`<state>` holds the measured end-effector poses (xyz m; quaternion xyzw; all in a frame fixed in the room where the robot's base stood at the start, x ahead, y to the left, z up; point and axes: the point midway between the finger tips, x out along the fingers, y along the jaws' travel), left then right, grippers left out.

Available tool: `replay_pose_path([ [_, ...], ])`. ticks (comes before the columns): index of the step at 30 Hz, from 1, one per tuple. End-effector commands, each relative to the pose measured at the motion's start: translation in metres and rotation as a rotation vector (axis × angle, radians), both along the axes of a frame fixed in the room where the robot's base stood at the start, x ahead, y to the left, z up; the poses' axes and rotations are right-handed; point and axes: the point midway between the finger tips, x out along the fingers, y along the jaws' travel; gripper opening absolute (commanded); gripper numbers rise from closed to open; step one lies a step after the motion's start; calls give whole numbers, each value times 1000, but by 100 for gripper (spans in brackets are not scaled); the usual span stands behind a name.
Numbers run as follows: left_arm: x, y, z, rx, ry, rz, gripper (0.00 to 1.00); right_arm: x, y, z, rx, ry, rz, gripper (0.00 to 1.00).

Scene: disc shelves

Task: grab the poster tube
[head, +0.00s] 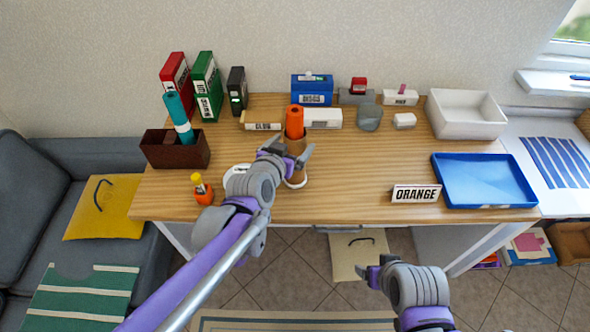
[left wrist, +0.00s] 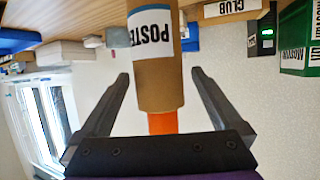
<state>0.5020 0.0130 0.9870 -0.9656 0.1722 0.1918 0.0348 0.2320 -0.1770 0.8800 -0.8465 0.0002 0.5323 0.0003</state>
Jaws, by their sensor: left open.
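The poster tube (head: 294,122) stands upright on the wooden desk, with a brown body and an orange top. In the left wrist view the tube (left wrist: 158,75) appears upside down, with a white label reading "POSTE" and the orange end toward the palm. My left gripper (head: 290,149) is open at the tube, its fingers on either side with gaps visible in the left wrist view (left wrist: 160,76). Part of the tube is hidden behind the gripper in the head view. My right gripper (head: 374,268) is low in front of the desk, away from the tube; its jaw opening is unclear.
A brown box (head: 176,152) with a teal tube (head: 178,115) stands at the desk's left. An orange bottle (head: 202,192) is near the front edge. A blue tray (head: 485,182), an "ORANGE" sign (head: 416,194) and a white bin (head: 466,114) are right. The desk's middle right is clear.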

Motion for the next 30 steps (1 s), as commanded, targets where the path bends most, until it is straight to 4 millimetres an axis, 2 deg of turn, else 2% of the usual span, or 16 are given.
replay_pose_path([
  [12,40,-16,-19,-1,0,1,100,0,0,-1,0,1,1,78],
  [21,45,-18,-21,0,0,2,100,0,0,-1,0,1,1,78],
  [23,45,-18,-21,0,0,2,93,0,0,-1,0,1,1,78],
  [30,45,-18,-21,0,0,2,50,0,0,-1,0,1,0,78],
])
